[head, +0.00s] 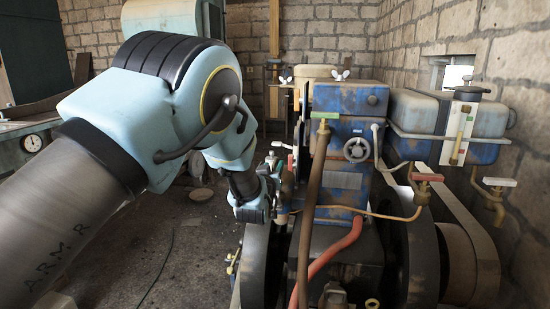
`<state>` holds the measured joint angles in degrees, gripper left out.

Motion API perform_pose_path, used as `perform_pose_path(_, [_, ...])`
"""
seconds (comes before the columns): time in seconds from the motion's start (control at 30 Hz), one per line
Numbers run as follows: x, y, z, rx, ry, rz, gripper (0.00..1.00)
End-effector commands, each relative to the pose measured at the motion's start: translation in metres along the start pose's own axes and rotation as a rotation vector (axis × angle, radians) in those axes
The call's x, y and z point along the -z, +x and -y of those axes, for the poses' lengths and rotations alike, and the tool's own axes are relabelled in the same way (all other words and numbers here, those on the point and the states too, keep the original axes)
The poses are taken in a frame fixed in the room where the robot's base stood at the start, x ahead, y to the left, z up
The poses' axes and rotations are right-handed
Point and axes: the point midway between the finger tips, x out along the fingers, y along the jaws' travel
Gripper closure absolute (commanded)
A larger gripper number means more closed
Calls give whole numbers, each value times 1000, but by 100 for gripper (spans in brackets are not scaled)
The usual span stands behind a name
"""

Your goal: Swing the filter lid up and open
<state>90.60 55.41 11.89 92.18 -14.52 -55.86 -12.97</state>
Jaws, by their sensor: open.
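A tan round housing (316,72) stands at the back of the engine, behind the blue block's top. It looks like the filter, with its lid lying flat and down. A pale wing nut (340,75) sits at its right, and another (286,80) at its left. My gripper (280,192) is low at the left side of the engine, well below and in front of the housing. It is open, and I see nothing held in it. Its fingertips are small and partly lost against the engine parts. The lid's hinge cannot be made out.
The blue engine block (345,125) has a round handwheel (357,150). A brown upright pipe (312,215) and a red hose (330,260) stand in front. A blue-grey tank (425,115) is at right by the brick wall. The floor (165,255) at left is mostly clear.

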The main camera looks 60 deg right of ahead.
Motion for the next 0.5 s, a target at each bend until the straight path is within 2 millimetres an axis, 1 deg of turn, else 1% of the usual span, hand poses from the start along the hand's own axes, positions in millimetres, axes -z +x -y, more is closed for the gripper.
perform_pose_path(0.03, [2, 8, 0, 0, 1, 1, 55])
perform_pose_path(0.1, [2, 18, 0, 0, 1, 0, 55])
perform_pose_path(0.2, [1, 29, 0, 0, 1, 1, 55])
perform_pose_path(0.33, [1, 37, 0, 0, 1, 1, 55])
perform_pose_path(0.5, [-1, 40, 1, 1, 1, 2, 55])
